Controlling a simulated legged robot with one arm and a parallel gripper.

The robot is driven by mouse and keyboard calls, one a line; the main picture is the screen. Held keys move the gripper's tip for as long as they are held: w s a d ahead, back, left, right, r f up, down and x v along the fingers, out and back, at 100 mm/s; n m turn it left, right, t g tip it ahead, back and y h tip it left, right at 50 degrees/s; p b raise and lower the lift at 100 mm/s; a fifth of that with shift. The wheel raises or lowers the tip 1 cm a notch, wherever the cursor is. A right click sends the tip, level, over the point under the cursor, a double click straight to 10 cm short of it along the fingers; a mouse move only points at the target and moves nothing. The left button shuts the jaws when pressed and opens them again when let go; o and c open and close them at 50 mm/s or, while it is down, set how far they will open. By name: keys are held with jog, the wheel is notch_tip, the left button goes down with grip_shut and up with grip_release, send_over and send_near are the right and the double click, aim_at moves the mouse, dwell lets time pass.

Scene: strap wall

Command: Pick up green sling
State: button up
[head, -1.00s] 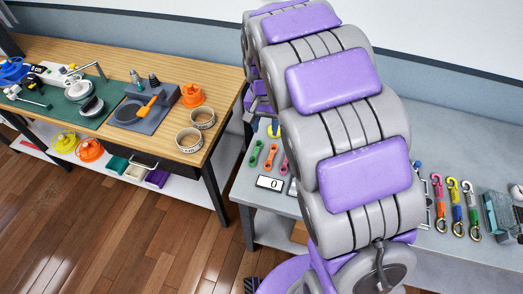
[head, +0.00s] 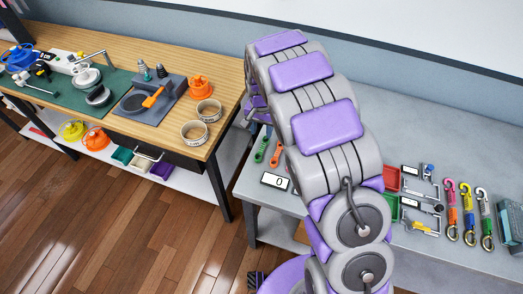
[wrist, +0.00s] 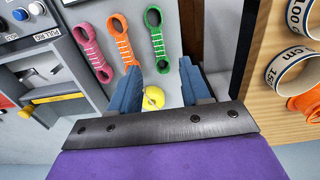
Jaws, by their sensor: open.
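The green sling (wrist: 155,38) lies on the grey bench in the wrist view, a looped strap with an eye at each end, its length running away from me. It also shows in the head view (head: 261,149), left of my arm. My gripper (wrist: 160,78) is open and empty, its two blue fingers apart, with the sling ahead of and between them in the picture. The sling's near end is close to the fingertips but looks clear of them.
An orange sling (wrist: 129,54) and a pink sling (wrist: 93,52) lie left of the green one. A yellow round object (wrist: 153,98) shows between the fingers. A grey panel (wrist: 50,80) stands at left. A wooden table (wrist: 262,100) with tape rings is at right.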

aim_at(262, 147)
notch_tip(262, 147, down, 4)
jog(key=shift+d+r+b, duration=0.1)
jog(key=shift+r+b, duration=0.1)
jog(key=shift+b, duration=0.1)
jog(key=shift+f+b, duration=0.95)
jog(key=shift+f, duration=2.1)
jog(key=shift+r, duration=0.1)
grip_shut()
